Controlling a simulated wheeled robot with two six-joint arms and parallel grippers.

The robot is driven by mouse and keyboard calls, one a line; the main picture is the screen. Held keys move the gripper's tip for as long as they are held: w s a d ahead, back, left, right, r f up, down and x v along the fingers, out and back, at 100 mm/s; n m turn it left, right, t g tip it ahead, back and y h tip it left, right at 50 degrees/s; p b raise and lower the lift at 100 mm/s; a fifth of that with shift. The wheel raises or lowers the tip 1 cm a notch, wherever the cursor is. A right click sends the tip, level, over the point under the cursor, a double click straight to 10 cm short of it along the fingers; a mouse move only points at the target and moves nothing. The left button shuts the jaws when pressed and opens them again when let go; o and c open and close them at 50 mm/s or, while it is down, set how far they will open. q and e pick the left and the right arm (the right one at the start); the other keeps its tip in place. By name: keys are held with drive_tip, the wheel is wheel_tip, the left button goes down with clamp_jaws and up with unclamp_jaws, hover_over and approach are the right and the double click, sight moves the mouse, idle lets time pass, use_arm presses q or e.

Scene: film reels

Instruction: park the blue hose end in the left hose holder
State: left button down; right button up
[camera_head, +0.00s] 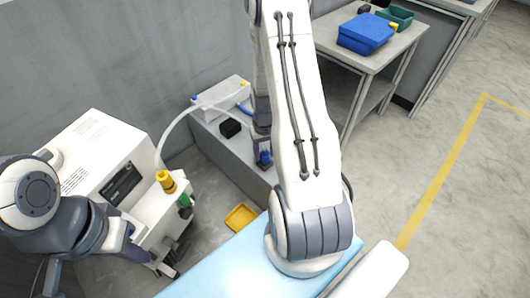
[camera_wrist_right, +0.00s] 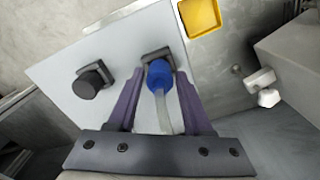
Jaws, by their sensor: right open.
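The blue hose end (camera_wrist_right: 159,75) with its pale hose lies between the spread fingers of my right gripper (camera_wrist_right: 158,98) in the right wrist view. Gaps show on both sides of it. It overlaps a dark square holder (camera_wrist_right: 155,55); I cannot tell how deeply it sits there. It also shows in the head view (camera_head: 264,158). The other, black holder (camera_wrist_right: 92,82) stands apart on the same grey bench; in the head view it is the left one (camera_head: 230,128). My left gripper (camera_head: 168,267) is low beside the white machine; its jaw gap is unclear.
The white machine (camera_head: 98,150) with a yellow-capped fitting (camera_head: 166,181) stands at left. A yellow tray (camera_head: 240,217) lies on the floor near the bench (camera_head: 205,138). A white box (camera_head: 222,97) is on the bench's back end. A table (camera_head: 372,55) holds a blue case (camera_head: 365,34).

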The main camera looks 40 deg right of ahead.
sight(265, 154)
wheel_tip(265, 154, up, 10)
drive_tip(key=p, duration=0.8)
drive_tip(key=shift+f, duration=0.15)
idle(0.4)
drive_tip(key=a+r+n, duration=0.3)
drive_tip(key=a+r, duration=0.4)
drive_tip(key=a, duration=0.3)
drive_tip(key=a+r+n, duration=0.3)
drive_tip(key=a+r, duration=0.4)
drive_tip(key=a, duration=0.3)
drive_tip(key=s+a+r+n, duration=0.3)
drive_tip(key=s+a+r, duration=0.2)
drive_tip(key=s, duration=0.3)
drive_tip(key=s+a+r+n+y, duration=0.1)
drive_tip(key=s+a+r, duration=0.3)
drive_tip(key=s, duration=0.4)
drive_tip(key=shift+a+r+n+p, duration=0.35)
drive_tip(key=shift+a+n+p, duration=0.1)
drive_tip(key=shift+a+n, duration=0.45)
